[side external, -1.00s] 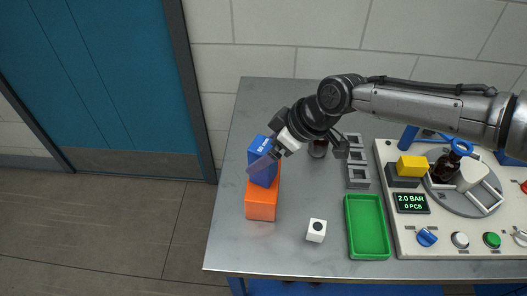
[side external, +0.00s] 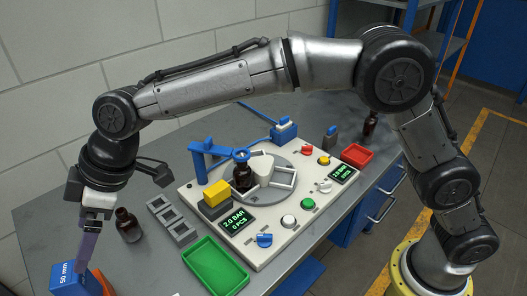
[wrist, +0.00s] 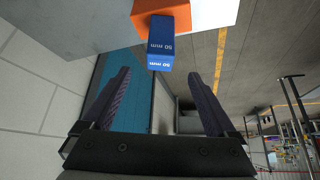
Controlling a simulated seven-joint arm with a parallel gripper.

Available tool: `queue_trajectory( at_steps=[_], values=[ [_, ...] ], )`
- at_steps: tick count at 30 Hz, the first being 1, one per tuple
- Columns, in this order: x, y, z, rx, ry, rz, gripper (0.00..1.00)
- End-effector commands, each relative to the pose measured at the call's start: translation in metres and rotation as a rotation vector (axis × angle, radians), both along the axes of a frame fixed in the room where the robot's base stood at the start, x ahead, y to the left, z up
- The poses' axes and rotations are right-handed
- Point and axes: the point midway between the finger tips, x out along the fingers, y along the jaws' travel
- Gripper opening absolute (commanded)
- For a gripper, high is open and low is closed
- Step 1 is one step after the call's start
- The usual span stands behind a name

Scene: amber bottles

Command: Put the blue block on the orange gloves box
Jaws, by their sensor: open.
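The blue block (side external: 66,283), marked 50 mm, is at the lower left corner of the side external view, partly cut off by the frame. The orange gloves box (side external: 105,284) shows only as a sliver beside it. In the wrist view the blue block (wrist: 161,45) rests on the orange gloves box (wrist: 178,13). My gripper (wrist: 160,73) is open, its two fingers well apart, with the block just beyond the fingertips and nothing held. In the side external view my gripper (side external: 81,266) is close by the block; whether it touches cannot be told.
A brown bottle (side external: 128,225) and a grey slotted rack (side external: 172,219) stand right of my gripper. A green tray (side external: 214,268) and the white control panel (side external: 268,215) lie further right. The grey table's edge (wrist: 95,55) is near the box.

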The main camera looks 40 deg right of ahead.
Motion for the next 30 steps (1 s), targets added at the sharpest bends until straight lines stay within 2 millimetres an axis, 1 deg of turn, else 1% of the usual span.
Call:
queue_trajectory(
  at_steps=[2,5,8,9,11,12,14,15,17,18,20,21,23,24,26,27,30],
  values=[
    [0.003,-0.013,0.008,0.001,-0.001,-0.024,0.92],
    [0.007,-0.050,0.027,-0.003,0.002,-0.090,0.92],
    [0.005,-0.108,0.051,-0.009,0.008,-0.192,0.92],
    [0.002,-0.134,0.059,-0.013,0.011,-0.239,0.92],
    [-0.006,-0.171,0.070,-0.017,0.018,-0.309,0.92],
    [-0.012,-0.195,0.075,-0.020,0.020,-0.355,0.92],
    [-0.025,-0.230,0.083,-0.023,0.027,-0.426,0.92],
    [-0.035,-0.252,0.086,-0.027,0.030,-0.472,0.92],
    [-0.051,-0.284,0.089,-0.029,0.035,-0.542,0.92],
    [-0.064,-0.305,0.090,-0.033,0.037,-0.589,0.92],
    [-0.084,-0.333,0.089,-0.033,0.042,-0.660,0.92],
    [-0.098,-0.351,0.088,-0.036,0.043,-0.707,0.92],
    [-0.120,-0.376,0.083,-0.038,0.049,-0.779,0.92],
    [-0.136,-0.391,0.079,-0.040,0.051,-0.827,0.92],
    [-0.159,-0.411,0.071,-0.040,0.054,-0.898,0.92],
    [-0.174,-0.423,0.064,-0.042,0.055,-0.942,0.92],
    [-0.207,-0.446,0.048,-0.044,0.061,-1.040,0.92]
  ],
)
